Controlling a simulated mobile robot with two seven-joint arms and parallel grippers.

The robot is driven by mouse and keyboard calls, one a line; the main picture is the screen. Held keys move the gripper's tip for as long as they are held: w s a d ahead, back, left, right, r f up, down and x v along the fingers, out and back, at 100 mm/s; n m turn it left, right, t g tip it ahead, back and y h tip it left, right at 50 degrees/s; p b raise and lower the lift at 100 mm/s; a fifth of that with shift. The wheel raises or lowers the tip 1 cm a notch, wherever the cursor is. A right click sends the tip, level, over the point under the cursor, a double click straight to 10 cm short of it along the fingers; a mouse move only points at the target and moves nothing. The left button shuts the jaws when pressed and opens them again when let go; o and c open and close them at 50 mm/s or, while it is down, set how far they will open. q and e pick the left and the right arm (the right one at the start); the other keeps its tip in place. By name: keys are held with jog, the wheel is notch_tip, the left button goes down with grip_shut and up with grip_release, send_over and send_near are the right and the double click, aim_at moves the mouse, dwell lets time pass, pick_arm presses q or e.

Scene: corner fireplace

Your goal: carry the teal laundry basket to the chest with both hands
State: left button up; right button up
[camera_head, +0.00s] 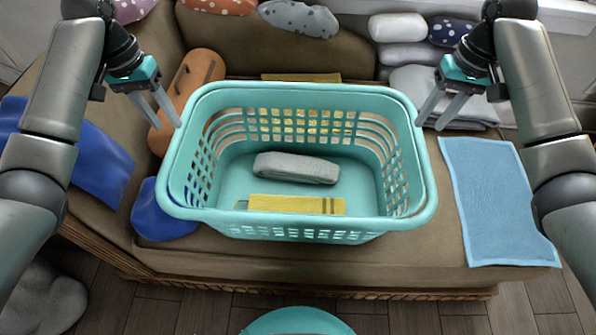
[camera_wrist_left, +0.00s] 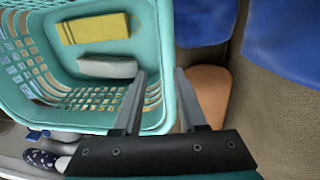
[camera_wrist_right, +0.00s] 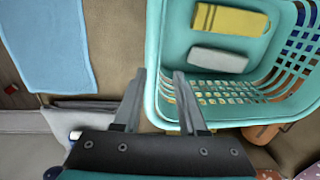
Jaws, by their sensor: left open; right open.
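The teal laundry basket (camera_head: 300,232) stands upright on a brown cushioned seat (camera_head: 400,255). It holds a grey folded cloth (camera_head: 296,168) and a yellow folded cloth (camera_head: 297,204). My left gripper (camera_head: 167,126) is open at the basket's left rim; in the left wrist view (camera_wrist_left: 161,72) the rim shows between its fingers. My right gripper (camera_head: 430,126) is open at the right rim, which shows between its fingers in the right wrist view (camera_wrist_right: 160,74). I cannot tell whether the fingers touch the rim. I cannot identify a chest in these views.
A light blue towel (camera_head: 497,200) lies right of the basket. Blue cloths (camera_head: 100,170) and an orange-brown object (camera_head: 199,75) lie to the left. Pillows (camera_head: 300,18) and folded whitish cloths (camera_head: 425,85) are behind. Wooden floor (camera_head: 180,315) shows in front of the seat.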

pick_arm(q)
jog(key=shift+s+f, duration=0.1)
pick_arm(e)
jog(key=shift+s, duration=0.1)
pick_arm(q)
send_near(198, 167)
jog(key=f, duration=0.8)
jog(key=shift+d+f, duration=0.35)
jog(key=shift+d, duration=0.05)
pick_arm(e)
send_near(398, 167)
jog(key=f, duration=0.8)
jog(key=shift+a+f, duration=0.3)
jog(key=shift+a, duration=0.1)
pick_arm(q)
grip_shut()
pick_arm(e)
grip_shut()
pick_arm(q)
jog(key=shift+r, duration=0.1)
pick_arm(e)
jog(key=shift+w+r, duration=0.15)
jog(key=shift+w, duration=0.1)
